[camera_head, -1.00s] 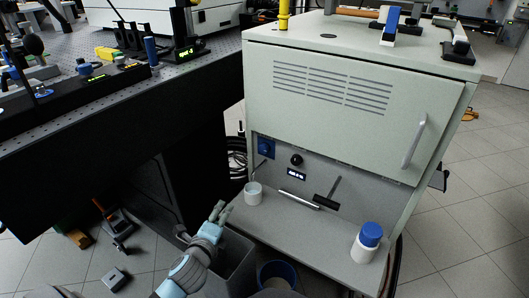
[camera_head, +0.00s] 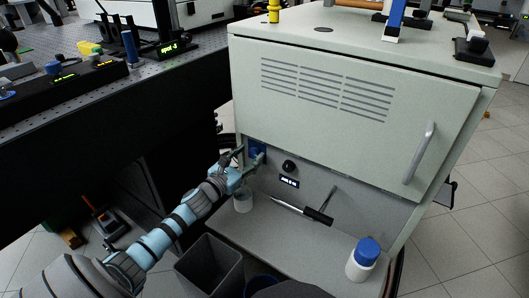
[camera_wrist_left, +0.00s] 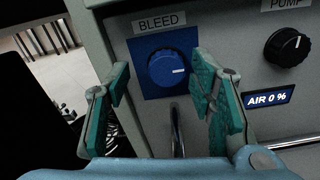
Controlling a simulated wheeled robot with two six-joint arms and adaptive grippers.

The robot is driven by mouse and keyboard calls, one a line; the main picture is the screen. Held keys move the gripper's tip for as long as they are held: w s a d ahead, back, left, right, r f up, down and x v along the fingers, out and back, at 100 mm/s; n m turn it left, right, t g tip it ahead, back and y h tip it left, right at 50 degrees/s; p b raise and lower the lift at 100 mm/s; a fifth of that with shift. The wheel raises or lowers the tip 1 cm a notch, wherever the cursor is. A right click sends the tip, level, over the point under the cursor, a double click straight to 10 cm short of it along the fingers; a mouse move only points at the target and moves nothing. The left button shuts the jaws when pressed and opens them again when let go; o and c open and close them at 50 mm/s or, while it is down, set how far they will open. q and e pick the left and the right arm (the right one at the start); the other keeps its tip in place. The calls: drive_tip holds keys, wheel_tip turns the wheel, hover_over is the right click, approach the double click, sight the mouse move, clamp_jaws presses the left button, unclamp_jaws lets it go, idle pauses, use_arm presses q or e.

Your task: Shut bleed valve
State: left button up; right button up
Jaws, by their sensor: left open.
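The bleed valve is a blue round knob (camera_wrist_left: 167,68) on a blue square plate under a "BLEED" label in the left wrist view. Its white mark points to the right. In the head view the blue plate (camera_head: 257,147) shows on the cabinet's recessed panel, partly hidden by my left gripper (camera_head: 248,162). My left gripper is open in front of the knob, with its teal fingers (camera_wrist_left: 160,95) to the left and right of it in the left wrist view. No contact with the knob is clear. My right gripper is not in view.
A black pump knob (camera_head: 289,166) and a display (camera_head: 289,182) reading "AIR 0 %" are right of the valve. A white cup (camera_head: 243,203) stands below my left gripper. A black-handled tool (camera_head: 319,215) and a blue-capped bottle (camera_head: 363,258) are on the shelf. A bin (camera_head: 209,265) stands below.

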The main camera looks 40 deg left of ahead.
use_arm(q)
drive_tip(key=shift+r, duration=0.1)
drive_tip(key=shift+w+d, duration=0.15)
drive_tip(key=shift+d, duration=0.05)
drive_tip(key=shift+c, duration=0.5)
drive_tip(key=shift+w+d, duration=0.1)
drive_tip(key=shift+d, duration=0.05)
drive_tip(key=c, duration=1)
drive_tip(key=shift+c, duration=0.2)
